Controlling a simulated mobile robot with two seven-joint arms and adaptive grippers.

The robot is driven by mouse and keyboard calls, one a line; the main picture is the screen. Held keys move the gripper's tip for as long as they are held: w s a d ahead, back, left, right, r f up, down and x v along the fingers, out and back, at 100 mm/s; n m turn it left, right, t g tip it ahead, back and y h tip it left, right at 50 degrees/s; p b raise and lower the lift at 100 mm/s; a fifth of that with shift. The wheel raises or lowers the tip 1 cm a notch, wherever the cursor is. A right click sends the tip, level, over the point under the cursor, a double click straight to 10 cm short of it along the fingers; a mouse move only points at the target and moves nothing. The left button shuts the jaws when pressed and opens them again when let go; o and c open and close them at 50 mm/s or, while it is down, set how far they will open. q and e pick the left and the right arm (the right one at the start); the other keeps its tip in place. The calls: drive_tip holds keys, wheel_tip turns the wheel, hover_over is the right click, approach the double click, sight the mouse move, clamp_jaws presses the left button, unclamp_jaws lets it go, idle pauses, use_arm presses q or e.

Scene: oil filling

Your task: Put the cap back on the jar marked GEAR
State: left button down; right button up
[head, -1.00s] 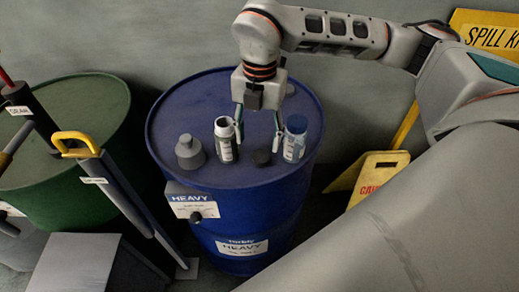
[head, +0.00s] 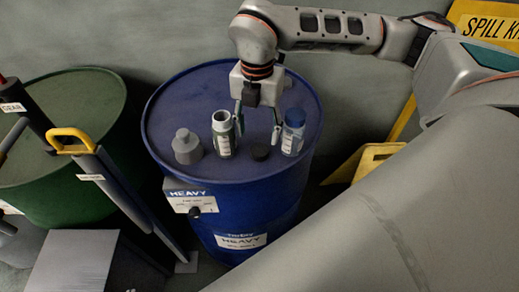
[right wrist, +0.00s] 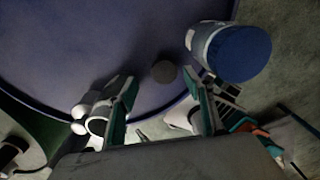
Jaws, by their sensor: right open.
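An open jar (head: 223,136) with a pale rim and a label stands upright on the blue drum's top (head: 190,105); its label is too small to read. A dark round cap (head: 260,152) lies on the drum top to the right of it. It also shows in the right wrist view (right wrist: 164,71), beyond and between the fingertips. My right gripper (head: 257,138) points down, open and empty, behind the cap, with one finger close by the open jar and the other close by the blue-capped jar; I cannot tell whether they touch. My left gripper is not in view.
The blue-capped jar (head: 293,132) stands right of the cap, and a grey bottle (head: 187,147) stands left of the open jar. A green drum (head: 95,95) and a yellow-handled tool (head: 72,138) are at left. A yellow sign (head: 372,158) stands at right.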

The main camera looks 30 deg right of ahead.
sight(260, 148)
drive_tip(key=shift+f, duration=0.1)
drive_tip(key=f, duration=0.2)
drive_tip(key=s+f, duration=0.1)
drive_tip(key=f, duration=0.1)
drive_tip(key=shift+d+f, duration=0.1)
drive_tip(key=shift+w+f, duration=0.1)
drive_tip(key=shift+f, duration=0.35)
drive_tip(key=c, duration=0.8)
